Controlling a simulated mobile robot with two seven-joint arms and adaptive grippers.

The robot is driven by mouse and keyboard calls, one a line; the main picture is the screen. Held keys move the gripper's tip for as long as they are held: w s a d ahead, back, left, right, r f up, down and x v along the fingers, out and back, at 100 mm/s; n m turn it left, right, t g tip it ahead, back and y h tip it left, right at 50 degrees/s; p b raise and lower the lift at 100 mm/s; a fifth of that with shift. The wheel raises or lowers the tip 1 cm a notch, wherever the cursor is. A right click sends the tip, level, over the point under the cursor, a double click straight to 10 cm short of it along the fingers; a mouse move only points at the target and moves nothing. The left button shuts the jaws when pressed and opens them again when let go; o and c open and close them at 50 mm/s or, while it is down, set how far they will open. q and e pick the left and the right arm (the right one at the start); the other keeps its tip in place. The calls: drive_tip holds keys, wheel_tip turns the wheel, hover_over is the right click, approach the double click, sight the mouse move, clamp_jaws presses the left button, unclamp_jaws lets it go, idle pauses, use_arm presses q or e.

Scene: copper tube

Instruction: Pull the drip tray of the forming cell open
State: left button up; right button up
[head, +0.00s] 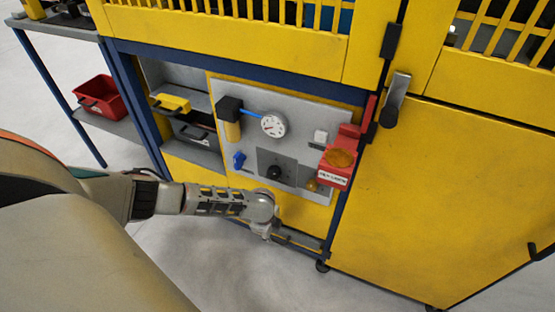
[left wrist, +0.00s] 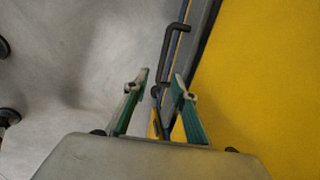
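The drip tray (head: 300,242) shows as a low grey strip at the bottom of the yellow forming cell. My left gripper (head: 265,232) is in front of its left part, which it partly hides. In the left wrist view the left gripper (left wrist: 162,76) is open, with two green-padded fingers apart. A dark bar handle (left wrist: 173,55) runs along the tray's grey front (left wrist: 203,22). In that view, the handle's near end appears between the fingertips, and most of it extends beyond them. I cannot tell whether the fingers touch it. My right gripper is not in view.
A grey panel with a gauge (head: 273,125) and a red box (head: 338,167) are above the tray. A blue frame post (head: 345,200) stands right of it. A shelf with a red bin (head: 100,98) is at the left. The floor in front (head: 250,285) is clear.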

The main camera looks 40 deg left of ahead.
use_arm(q)
drive_tip(key=f+b, duration=0.1)
drive_tip(key=f, duration=0.1)
drive_tip(key=w+f+b, duration=0.1)
drive_tip(key=f, duration=0.2)
drive_tip(key=a+f+b, duration=0.1)
drive_tip(key=f, duration=0.1)
drive_tip(key=shift+w+f+b, duration=0.3)
drive_tip(key=shift+w+b, duration=0.1)
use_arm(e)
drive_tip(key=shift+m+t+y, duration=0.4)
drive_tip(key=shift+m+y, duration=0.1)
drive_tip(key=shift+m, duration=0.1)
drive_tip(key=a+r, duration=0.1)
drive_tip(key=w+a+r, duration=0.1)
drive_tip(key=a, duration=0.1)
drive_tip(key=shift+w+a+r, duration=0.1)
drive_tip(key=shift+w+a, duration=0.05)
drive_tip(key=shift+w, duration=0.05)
use_arm(q)
clamp_jaws()
